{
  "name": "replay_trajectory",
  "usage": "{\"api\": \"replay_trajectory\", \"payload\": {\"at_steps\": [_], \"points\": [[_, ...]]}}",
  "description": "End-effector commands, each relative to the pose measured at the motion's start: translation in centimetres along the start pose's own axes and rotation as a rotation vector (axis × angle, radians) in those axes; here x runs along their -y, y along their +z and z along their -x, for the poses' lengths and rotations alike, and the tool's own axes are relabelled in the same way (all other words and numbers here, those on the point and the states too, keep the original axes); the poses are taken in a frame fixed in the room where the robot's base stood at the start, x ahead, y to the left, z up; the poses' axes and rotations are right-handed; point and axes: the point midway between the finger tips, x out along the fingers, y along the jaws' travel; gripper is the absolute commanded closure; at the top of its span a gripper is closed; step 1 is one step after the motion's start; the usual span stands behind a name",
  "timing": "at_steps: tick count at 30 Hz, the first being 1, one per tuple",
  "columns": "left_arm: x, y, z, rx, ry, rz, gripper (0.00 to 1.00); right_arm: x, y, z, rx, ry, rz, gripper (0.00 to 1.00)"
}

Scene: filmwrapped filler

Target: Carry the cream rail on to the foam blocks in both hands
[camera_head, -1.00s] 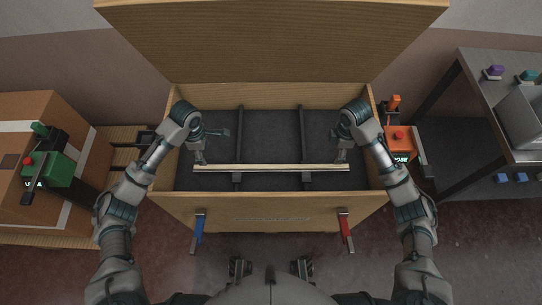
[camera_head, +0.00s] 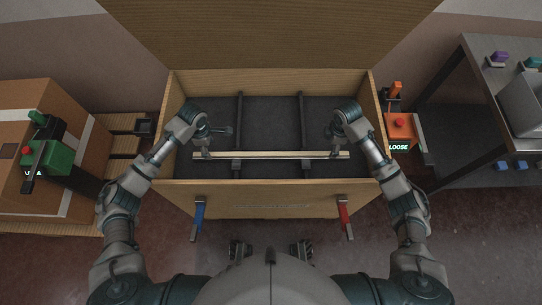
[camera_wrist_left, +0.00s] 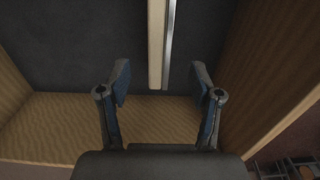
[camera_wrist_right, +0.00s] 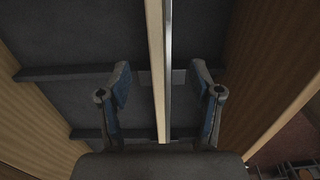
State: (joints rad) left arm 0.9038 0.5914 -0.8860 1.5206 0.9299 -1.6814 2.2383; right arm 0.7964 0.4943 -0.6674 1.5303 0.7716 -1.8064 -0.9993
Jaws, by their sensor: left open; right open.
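The long, thin cream rail (camera_head: 270,155) lies level across the inside of a wooden crate (camera_head: 268,198), near its front wall. It crosses two dark strips (camera_head: 239,110) on the crate's dark floor. I cannot clearly pick out foam blocks. My left gripper (camera_head: 206,153) is open over the rail's left part. In the left wrist view the rail's end (camera_wrist_left: 156,70) reaches between the open fingertips (camera_wrist_left: 161,84). My right gripper (camera_head: 335,153) is open over the rail's right part. In the right wrist view the rail (camera_wrist_right: 158,60) runs between the open fingers (camera_wrist_right: 160,85). Neither gripper holds it.
The crate's walls surround both hands, and a tall wooden panel (camera_head: 270,35) stands behind. Blue (camera_head: 199,215) and red (camera_head: 343,212) handles hang on the front wall. A green device (camera_head: 55,150) stands left. An orange device (camera_head: 399,128) reading "LOOSE" and a grey table (camera_head: 465,95) stand right.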

Motion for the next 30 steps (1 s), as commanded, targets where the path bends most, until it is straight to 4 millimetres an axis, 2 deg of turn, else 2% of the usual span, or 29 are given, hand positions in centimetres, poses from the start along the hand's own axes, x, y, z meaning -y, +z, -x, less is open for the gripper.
{"api": "replay_trajectory", "payload": {"at_steps": [6, 13, 18, 28, 30], "points": [[0.0, 0.0, -4.4, -0.002, -0.002, 0.000, 0.35, 0.1, 0.0, -4.4, 0.000, -0.003, 0.000, 0.35], [0.0, 0.0, -7.8, -0.001, -0.002, 0.001, 0.35, 0.0, -0.1, -7.8, 0.000, -0.002, 0.000, 0.35], [0.0, 0.0, -9.0, -0.001, -0.001, -0.001, 0.35, 0.0, 0.0, -8.9, 0.001, 0.000, 0.002, 0.35], [0.0, 0.0, -9.2, -0.001, 0.000, -0.001, 0.35, 0.0, 0.0, -9.2, 0.001, 0.000, 0.002, 0.35], [0.0, 0.0, -9.2, -0.001, 0.000, -0.001, 0.53, 0.0, 0.0, -9.2, 0.000, 0.000, 0.001, 0.53]]}}
